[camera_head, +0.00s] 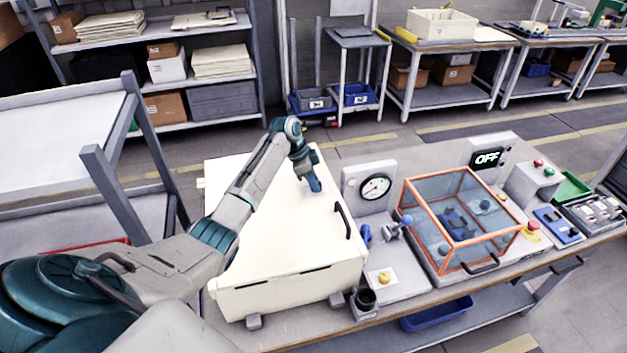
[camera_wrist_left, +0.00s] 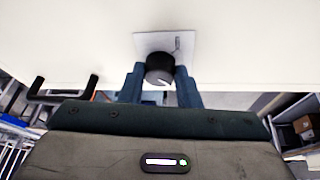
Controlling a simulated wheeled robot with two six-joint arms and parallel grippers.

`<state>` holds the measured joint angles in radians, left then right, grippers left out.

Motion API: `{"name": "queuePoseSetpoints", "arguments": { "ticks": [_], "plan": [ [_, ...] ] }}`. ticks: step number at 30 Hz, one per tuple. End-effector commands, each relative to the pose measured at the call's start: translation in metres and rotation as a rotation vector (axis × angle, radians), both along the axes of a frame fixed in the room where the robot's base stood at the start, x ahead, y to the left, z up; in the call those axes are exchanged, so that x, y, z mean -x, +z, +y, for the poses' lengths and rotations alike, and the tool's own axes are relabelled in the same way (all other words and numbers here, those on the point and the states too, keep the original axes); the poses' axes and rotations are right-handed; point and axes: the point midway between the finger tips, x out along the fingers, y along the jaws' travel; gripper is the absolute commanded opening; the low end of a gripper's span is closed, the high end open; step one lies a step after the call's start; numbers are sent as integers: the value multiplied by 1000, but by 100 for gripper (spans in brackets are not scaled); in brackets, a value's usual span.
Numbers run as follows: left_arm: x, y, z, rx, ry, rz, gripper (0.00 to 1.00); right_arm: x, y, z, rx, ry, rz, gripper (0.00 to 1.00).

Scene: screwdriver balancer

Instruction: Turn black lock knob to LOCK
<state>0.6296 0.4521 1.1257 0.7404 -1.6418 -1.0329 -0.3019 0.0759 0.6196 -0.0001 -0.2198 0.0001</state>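The black knob (camera_wrist_left: 159,68) shows in the left wrist view, on a small pale plate (camera_wrist_left: 150,42) fixed to a cream surface. A white line marks its face, and a small grey mark is on the plate at its upper right. My left gripper (camera_wrist_left: 159,76) is open, with one blue finger on each side of the knob and small gaps visible. In the head view my left gripper (camera_head: 315,185) is over the far right part of the cream cabinet (camera_head: 270,240), and the knob cannot be made out there. My right gripper is not in view.
Right of the cabinet stand a gauge panel (camera_head: 375,187), a blue-handled lever (camera_head: 399,227) and an orange-framed clear box (camera_head: 460,215). A panel reading OFF (camera_head: 487,158) is behind. A grey shelf frame (camera_head: 110,165) stands at the left.

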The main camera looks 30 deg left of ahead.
Motion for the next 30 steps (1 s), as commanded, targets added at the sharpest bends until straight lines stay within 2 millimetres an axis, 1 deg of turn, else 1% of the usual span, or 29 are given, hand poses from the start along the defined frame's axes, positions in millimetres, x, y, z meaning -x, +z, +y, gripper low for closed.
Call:
{"name": "queuePoseSetpoints", "arguments": {
  "ticks": [8, 14, 20, 30],
  "plan": [
    [0, 0, 0, 0, 13, 0, 7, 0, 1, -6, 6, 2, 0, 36],
    [1, 0, 0, 0, 82, -2, 7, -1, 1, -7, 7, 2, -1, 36],
    [2, 0, -2, 0, 225, -3, 7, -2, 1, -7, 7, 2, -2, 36],
    [3, 1, -4, 1, 544, -4, 7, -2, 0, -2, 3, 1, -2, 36]
  ]
}}
